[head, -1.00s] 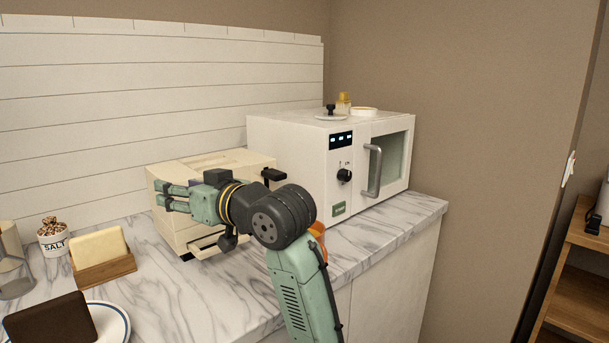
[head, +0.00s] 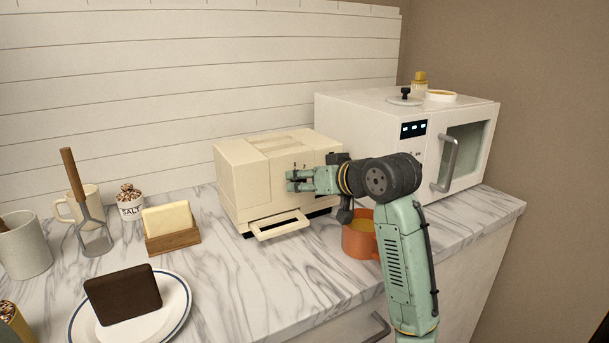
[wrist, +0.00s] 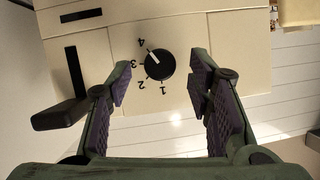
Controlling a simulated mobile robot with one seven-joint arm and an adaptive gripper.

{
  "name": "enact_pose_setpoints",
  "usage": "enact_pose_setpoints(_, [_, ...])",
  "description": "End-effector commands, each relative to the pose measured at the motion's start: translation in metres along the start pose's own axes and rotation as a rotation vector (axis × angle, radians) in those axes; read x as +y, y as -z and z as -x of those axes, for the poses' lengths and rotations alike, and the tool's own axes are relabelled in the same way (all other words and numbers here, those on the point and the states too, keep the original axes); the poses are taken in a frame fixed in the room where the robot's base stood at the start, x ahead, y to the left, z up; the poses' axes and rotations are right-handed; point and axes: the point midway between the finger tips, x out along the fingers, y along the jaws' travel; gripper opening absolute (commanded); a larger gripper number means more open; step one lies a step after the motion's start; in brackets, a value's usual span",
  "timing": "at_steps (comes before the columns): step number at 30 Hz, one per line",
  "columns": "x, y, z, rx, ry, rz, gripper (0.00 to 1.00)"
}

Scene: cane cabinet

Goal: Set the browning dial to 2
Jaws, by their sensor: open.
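The cream toaster (head: 240,185) stands on the marble counter with its front towards me. Its black browning dial (wrist: 160,62) shows in the wrist view, with the numbers 1 to 4 around its edge. The white pointer mark aims at about the 4. My gripper (head: 289,181) is in front of the toaster and hides the dial in the head view. In the wrist view my open gripper (wrist: 160,76) has one finger on each side of the dial.
A dark toaster lever (wrist: 60,115) lies beside the left finger. An orange mug (head: 358,236) stands just under my arm, and the white microwave (head: 365,140) is to the right.

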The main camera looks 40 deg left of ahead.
Motion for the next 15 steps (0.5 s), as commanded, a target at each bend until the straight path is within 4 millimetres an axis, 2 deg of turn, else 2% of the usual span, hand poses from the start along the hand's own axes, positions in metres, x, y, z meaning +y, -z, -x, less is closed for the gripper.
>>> enact_pose_setpoints(6, [0.0,0.0,-0.015,0.0,0.0,-0.001,0.47])
enact_pose_setpoints(14, [0.0,0.0,-0.016,0.001,0.0,0.0,0.47])
enact_pose_setpoints(15, [0.0,0.0,-0.016,0.001,0.0,0.0,0.44])
